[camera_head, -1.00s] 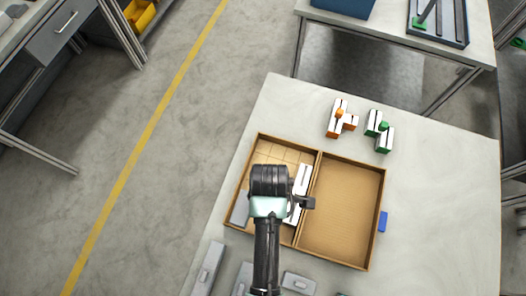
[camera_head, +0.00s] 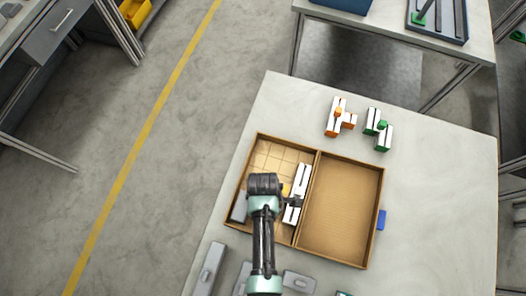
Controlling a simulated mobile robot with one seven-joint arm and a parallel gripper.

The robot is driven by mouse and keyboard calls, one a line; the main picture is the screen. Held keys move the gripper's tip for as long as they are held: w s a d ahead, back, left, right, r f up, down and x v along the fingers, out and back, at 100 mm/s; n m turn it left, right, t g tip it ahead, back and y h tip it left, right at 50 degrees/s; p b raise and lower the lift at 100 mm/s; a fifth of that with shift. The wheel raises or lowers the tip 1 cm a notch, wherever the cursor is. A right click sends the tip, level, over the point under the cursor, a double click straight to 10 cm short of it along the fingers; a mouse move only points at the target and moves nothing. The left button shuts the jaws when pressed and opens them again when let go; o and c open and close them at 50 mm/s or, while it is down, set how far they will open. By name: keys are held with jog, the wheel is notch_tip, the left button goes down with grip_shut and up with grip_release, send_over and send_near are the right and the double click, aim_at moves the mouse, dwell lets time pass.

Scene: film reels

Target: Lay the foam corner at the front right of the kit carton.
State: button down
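The kit carton (camera_head: 383,205) is an open brown box on the pale table, with two halves. Its left half has a grid floor and holds a long white piece (camera_head: 301,180) by the divider and a grey piece (camera_head: 239,207) at the left wall. Its right half is bare. My gripper (camera_head: 293,201) is over the left half, by the white piece. My arm hides its fingertips and part of the carton. A small yellow thing (camera_head: 286,189) shows beside the gripper. I cannot tell which piece is the foam corner, or whether the gripper holds anything.
White-and-orange pieces (camera_head: 334,117) and white-and-green pieces (camera_head: 384,137) stand behind the carton. A blue tab (camera_head: 382,220) is at its right wall. Grey pieces (camera_head: 208,268) lie along the front. The table's right side is clear.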

jog(key=shift+f, duration=0.15)
jog(key=shift+f, duration=0.2)
jog(key=shift+c, duration=1.7)
grip_release()
jog(key=shift+r, duration=0.1)
